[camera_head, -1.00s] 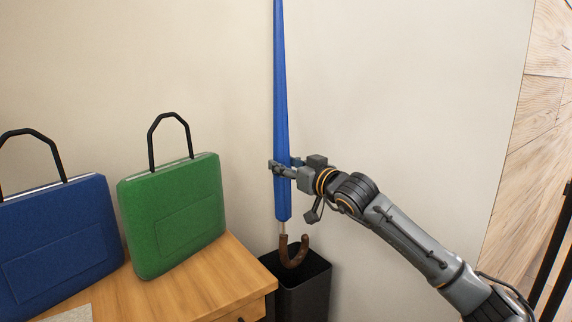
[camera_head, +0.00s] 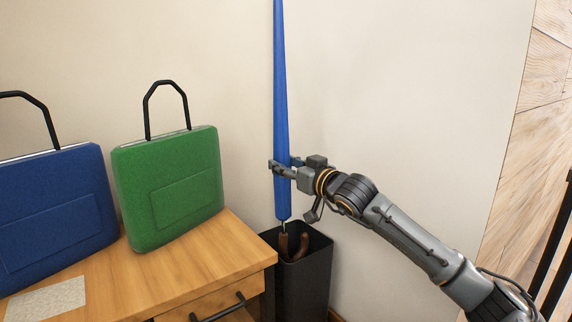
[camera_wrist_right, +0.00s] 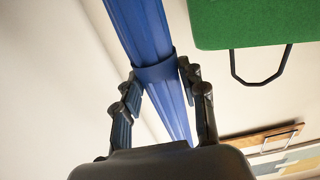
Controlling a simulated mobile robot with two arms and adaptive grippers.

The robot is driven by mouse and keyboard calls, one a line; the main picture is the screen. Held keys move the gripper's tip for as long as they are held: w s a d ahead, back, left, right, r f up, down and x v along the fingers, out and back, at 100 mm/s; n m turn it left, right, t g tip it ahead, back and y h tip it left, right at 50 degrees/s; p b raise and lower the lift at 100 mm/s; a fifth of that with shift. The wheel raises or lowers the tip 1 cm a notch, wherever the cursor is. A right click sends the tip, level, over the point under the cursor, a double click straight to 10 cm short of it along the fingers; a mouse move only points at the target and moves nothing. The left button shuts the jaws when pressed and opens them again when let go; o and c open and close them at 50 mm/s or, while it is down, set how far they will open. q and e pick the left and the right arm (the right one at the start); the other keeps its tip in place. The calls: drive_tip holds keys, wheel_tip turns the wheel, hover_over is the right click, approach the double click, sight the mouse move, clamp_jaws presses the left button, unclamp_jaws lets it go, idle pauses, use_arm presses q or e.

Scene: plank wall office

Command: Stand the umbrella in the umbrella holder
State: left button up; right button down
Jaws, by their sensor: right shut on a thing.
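A folded blue umbrella (camera_head: 281,110) stands upright with its brown hooked handle (camera_head: 292,246) at the bottom. My right gripper (camera_head: 281,170) is shut on its blue canopy, above the handle. The right wrist view shows the fingers (camera_wrist_right: 160,90) on either side of the blue umbrella (camera_wrist_right: 143,35) near a band around it. The black umbrella holder (camera_head: 303,282) stands open-topped on the floor beside the desk. The handle overlaps the holder's opening in the head view, its lower end partly hidden by the rim. My left gripper is not in view.
A wooden desk (camera_head: 215,256) with a drawer is left of the holder. A green case (camera_head: 170,190) and a blue case (camera_head: 55,220) stand on it, beside a grey sheet (camera_head: 47,298). A plain wall (camera_head: 420,110) is behind.

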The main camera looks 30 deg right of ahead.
sight(288, 212)
drive_tip(key=shift+f+b, duration=5.15)
drive_tip(key=shift+f, duration=1.15)
drive_tip(key=c, duration=0.7)
unclamp_jaws()
